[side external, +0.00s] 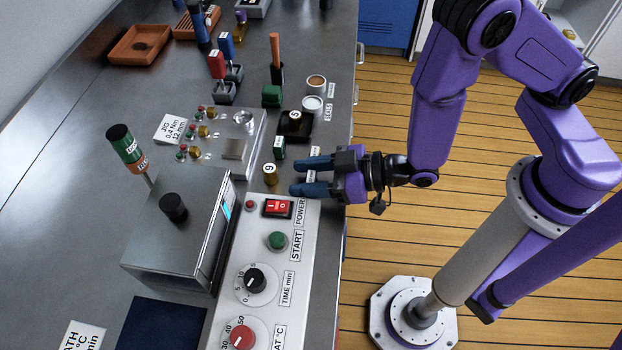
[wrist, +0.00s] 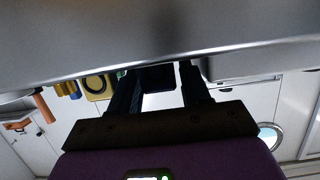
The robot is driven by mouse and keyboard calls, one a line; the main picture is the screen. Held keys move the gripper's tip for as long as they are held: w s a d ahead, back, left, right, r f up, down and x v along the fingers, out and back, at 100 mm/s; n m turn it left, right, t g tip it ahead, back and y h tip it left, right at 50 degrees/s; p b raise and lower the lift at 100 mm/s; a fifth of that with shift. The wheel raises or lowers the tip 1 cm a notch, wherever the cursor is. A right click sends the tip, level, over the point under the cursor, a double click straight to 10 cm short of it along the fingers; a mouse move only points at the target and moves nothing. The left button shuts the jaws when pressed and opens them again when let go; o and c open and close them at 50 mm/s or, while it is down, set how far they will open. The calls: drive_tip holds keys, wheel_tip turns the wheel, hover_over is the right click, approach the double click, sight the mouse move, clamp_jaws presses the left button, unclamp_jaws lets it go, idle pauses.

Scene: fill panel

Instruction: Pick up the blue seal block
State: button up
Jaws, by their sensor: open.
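I cannot surely pick out the blue seal block in either view. A blue-handled upright piece (side external: 226,46) stands in a grey holder beside a red-handled one, but I cannot tell if it is a seal block. My gripper (side external: 306,177) is open, its two dark blue fingers pointing left over the bench's right edge.
A brass cylinder marked 9 (side external: 270,174) and a small green piece (side external: 278,149) stand close to my fingertips. The control panel (side external: 262,325) lies just in front, with a grey box (side external: 180,235) beside it.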

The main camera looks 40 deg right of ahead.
drive_tip(key=shift+w+a+f, duration=0.2)
drive_tip(key=shift+w+a, duration=0.25)
drive_tip(key=c, duration=0.7)
drive_tip(key=shift+r, duration=0.15)
drive_tip(key=shift+r, duration=4.85)
drive_tip(key=w+d+f+m+t+h, duration=0.1)
drive_tip(key=w+d+m+h, duration=0.3)
drive_tip(key=d, duration=0.6)
drive_tip(key=w+d+f+m+t+h, duration=0.1)
drive_tip(key=w+d+m+t+h, duration=0.3)
drive_tip(key=d, duration=0.6)
drive_tip(key=w+d+f+m+g+h, duration=0.1)
drive_tip(key=w+d+h, duration=0.1)
drive_tip(key=w+d, duration=0.55)
drive_tip(key=s+a+r+n+g+y, duration=0.1)
drive_tip(key=s+a+n+y, duration=0.2)
drive_tip(key=a, duration=0.6)
drive_tip(key=s+a+r+n+g+y, duration=0.1)
drive_tip(key=s+a+n+y, duration=0.2)
drive_tip(key=s+a, duration=0.4)
drive_tip(key=s+a+r+n+g+y, duration=0.1)
drive_tip(key=s+a+n+g+y, duration=0.1)
drive_tip(key=a, duration=0.9)
drive_tip(key=shift+s+a+n+y, duration=0.2)
drive_tip(key=shift+s+y, duration=0.3)
drive_tip(key=shift+s, duration=0.4)
drive_tip(key=shift+s+a+n+y, duration=0.1)
drive_tip(key=shift+s+n+y, duration=0.3)
drive_tip(key=shift+s, duration=0.5)
